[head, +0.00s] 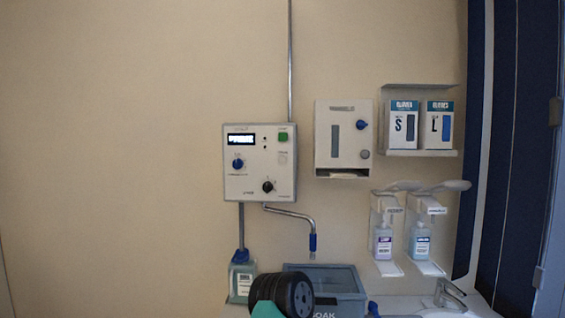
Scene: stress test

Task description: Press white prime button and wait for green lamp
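A white control box (259,185) hangs on the beige wall near the middle of the head view. A pale round button (282,158) sits on its right side, below a green square (283,137). I cannot tell whether this green square is a lit lamp or a button. The box also has a lit display (241,139), a blue knob (238,164) and a black knob (268,187). The small labels are too blurred to read. Neither of my grippers is in view, and nothing touches the box.
A bent metal spout (300,216) runs from the box above a grey lidded bin (345,285) marked SOAK. A greenish container (242,283) stands at left. A paper dispenser (343,135), glove boxes (404,125), two pump bottles (383,243) and a sink (447,301) are at right.

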